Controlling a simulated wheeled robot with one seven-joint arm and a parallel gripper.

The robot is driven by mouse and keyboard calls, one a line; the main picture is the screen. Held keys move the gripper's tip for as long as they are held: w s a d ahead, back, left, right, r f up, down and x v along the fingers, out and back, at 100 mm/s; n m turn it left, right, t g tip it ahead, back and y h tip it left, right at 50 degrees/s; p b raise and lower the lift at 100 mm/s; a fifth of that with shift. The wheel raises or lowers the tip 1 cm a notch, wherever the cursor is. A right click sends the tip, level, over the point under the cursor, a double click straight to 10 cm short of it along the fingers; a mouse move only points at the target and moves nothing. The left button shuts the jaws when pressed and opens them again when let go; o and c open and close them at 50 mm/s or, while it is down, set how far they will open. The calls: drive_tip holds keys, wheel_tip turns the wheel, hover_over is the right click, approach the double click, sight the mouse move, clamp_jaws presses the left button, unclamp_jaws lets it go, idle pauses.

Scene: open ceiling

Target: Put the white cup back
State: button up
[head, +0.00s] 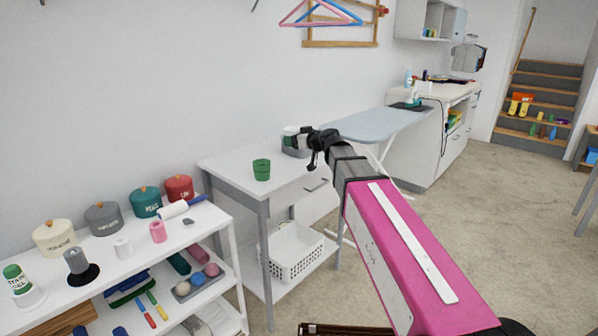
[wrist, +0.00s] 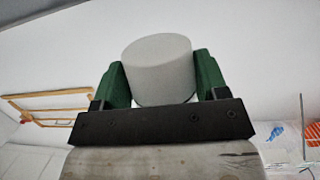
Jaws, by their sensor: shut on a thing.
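The white cup (wrist: 158,68) is between the two green finger pads of my gripper (wrist: 158,78) in the wrist view. It looks plain and pale grey-white, and its lower part is hidden behind the black gripper bar. In the head view, my gripper (head: 303,137) is at the far right part of a small white table, over or beside a grey tray (head: 298,153). A small pale and green patch shows at its tip, too small to tell apart. I cannot tell whether the cup touches the tray.
A green cup (head: 262,169) stands on the white table (head: 230,165), left of the tray. A white basket (head: 291,252) is on its lower shelf. An ironing board (head: 375,124) is behind to the right. A shelf with several canisters (head: 103,219) is at the left.

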drive_tip(key=shift+s+a+n, duration=0.3)
drive_tip(key=shift+s+a, duration=0.4)
drive_tip(key=shift+a, duration=0.3)
drive_tip(key=shift+g, duration=0.3)
drive_tip(key=w+d+f, duration=0.4)
drive_tip(key=w, duration=0.1)
drive_tip(key=w+d+f, duration=0.3)
drive_tip(key=shift+w+f, duration=0.1)
drive_tip(key=shift+w, duration=0.15)
drive_tip(key=shift+d+f, duration=0.1)
drive_tip(key=shift+f, duration=1.8)
drive_tip(key=o, duration=0.6)
drive_tip(key=shift+f, duration=0.15)
drive_tip(key=o, duration=0.4)
